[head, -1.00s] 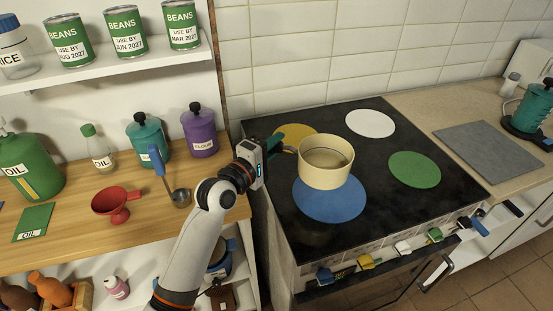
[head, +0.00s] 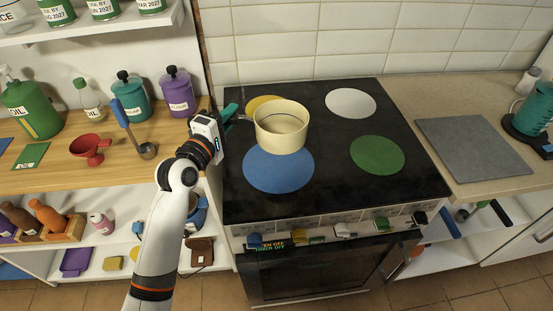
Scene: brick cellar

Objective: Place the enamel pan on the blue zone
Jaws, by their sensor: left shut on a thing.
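The cream enamel pan (head: 281,128) is upright at the left of the dark cooktop, between the yellow and blue zones in the picture. Its lower part covers the far edge of the blue zone (head: 278,174). I cannot tell for sure whether its base touches the cooktop or hangs above it. My left gripper (head: 234,117) reaches in from the left and is shut on the pan at its handle side. The handle is mostly hidden by the fingers. My right gripper is not in view.
The cooktop (head: 330,195) also has a yellow zone (head: 263,103), partly hidden behind the pan, a white zone (head: 351,103) and a green zone (head: 377,155). The cooktop's right side is clear.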

